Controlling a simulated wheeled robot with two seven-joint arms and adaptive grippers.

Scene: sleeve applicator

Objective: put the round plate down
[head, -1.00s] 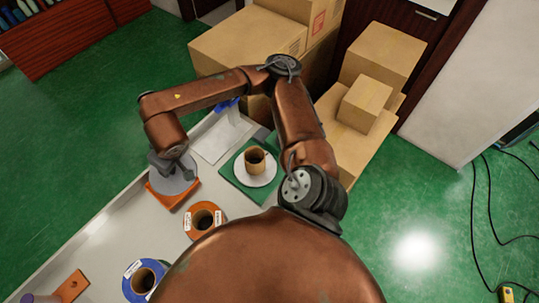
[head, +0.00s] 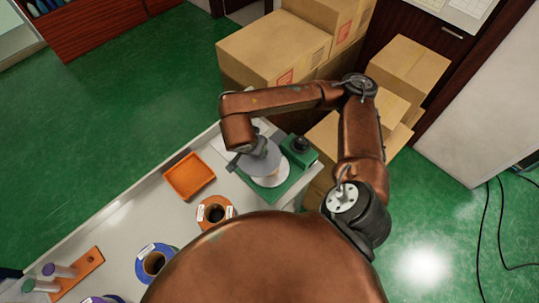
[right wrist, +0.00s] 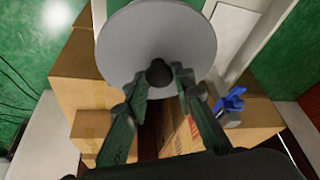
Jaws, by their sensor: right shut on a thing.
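The round plate (head: 263,160) is a grey disc held by my right gripper (head: 240,161). In the right wrist view the plate (right wrist: 158,35) has a dark knob at its middle, and the right gripper (right wrist: 158,80) is shut on that knob. In the head view the plate is over the green base (head: 289,188) and the white disc (head: 273,181) on it. It hides most of what stands on that disc. I cannot tell whether the plate touches anything below. My left gripper is not in view.
A square orange tray (head: 190,175) is empty on the grey table. Orange (head: 213,213) and blue (head: 154,261) ringed spools stand nearer. A black knob (head: 300,145) is on the green base. Cardboard boxes (head: 280,47) stack behind. A blue item (right wrist: 230,103) shows in the wrist view.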

